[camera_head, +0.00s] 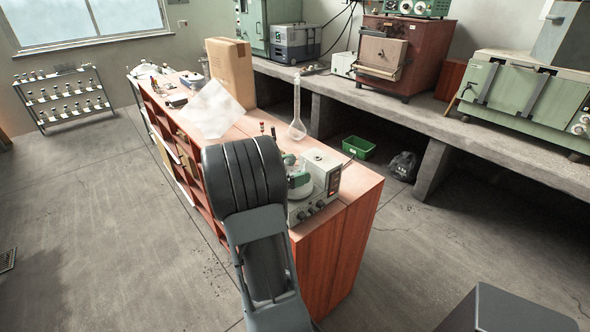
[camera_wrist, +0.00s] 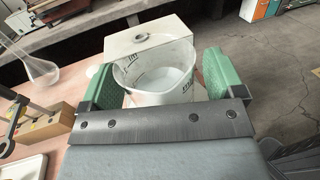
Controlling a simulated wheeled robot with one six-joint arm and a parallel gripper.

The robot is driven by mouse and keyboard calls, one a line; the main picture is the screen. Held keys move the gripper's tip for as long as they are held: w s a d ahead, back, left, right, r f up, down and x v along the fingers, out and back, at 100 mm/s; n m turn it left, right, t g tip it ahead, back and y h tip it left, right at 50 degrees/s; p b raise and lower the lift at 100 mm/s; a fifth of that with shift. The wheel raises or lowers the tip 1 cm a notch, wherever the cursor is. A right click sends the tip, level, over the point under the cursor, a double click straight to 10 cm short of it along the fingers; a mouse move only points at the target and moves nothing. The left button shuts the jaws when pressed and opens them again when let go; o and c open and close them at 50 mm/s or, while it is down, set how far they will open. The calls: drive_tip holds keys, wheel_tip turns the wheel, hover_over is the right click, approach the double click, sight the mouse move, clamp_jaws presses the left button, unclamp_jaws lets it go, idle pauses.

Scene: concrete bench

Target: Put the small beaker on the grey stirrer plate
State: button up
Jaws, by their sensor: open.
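The small beaker (camera_wrist: 165,75) is clear glass with dark markings and shows its open mouth in the wrist view. It stands between the two green fingers of my gripper (camera_wrist: 160,78), which is open. I cannot tell whether the fingers touch the glass. In the head view my gripper (camera_head: 298,178) is at the near end of the wooden bench, over the grey stirrer plate (camera_head: 312,209) with knobs on its front. My arm and gripper hide much of the stirrer and the beaker there. Whether the beaker's base rests on the plate is hidden.
A pale box (camera_head: 332,172) with a display stands right beside the gripper; its top (camera_wrist: 125,42) shows behind the beaker. A tall glass flask (camera_head: 297,128) and a cardboard box (camera_head: 230,72) stand farther back. The bench's right edge is close.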

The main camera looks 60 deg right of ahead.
drive_tip(key=shift+r, duration=0.15)
drive_tip(key=shift+w+a, duration=0.15)
drive_tip(key=shift+a, duration=0.05)
drive_tip(key=v, duration=1.1)
drive_tip(key=s+a+f+m+t+y, duration=0.1)
drive_tip(key=a+m+t+y, duration=0.4)
drive_tip(key=a, duration=0.9)
drive_tip(key=s+a+f+m+t+y, duration=0.2)
drive_tip(key=a+m+t+y, duration=0.4)
drive_tip(key=a, duration=0.9)
drive_tip(key=f+t+y, duration=0.1)
drive_tip(key=t+y, duration=0.1)
drive_tip(key=y, duration=0.2)
drive_tip(key=shift+s+a+f+b, duration=0.25)
drive_tip(key=shift+f+b, duration=0.15)
drive_tip(key=shift+r+p, duration=1.3)
drive_tip(key=shift+r, duration=0.25)
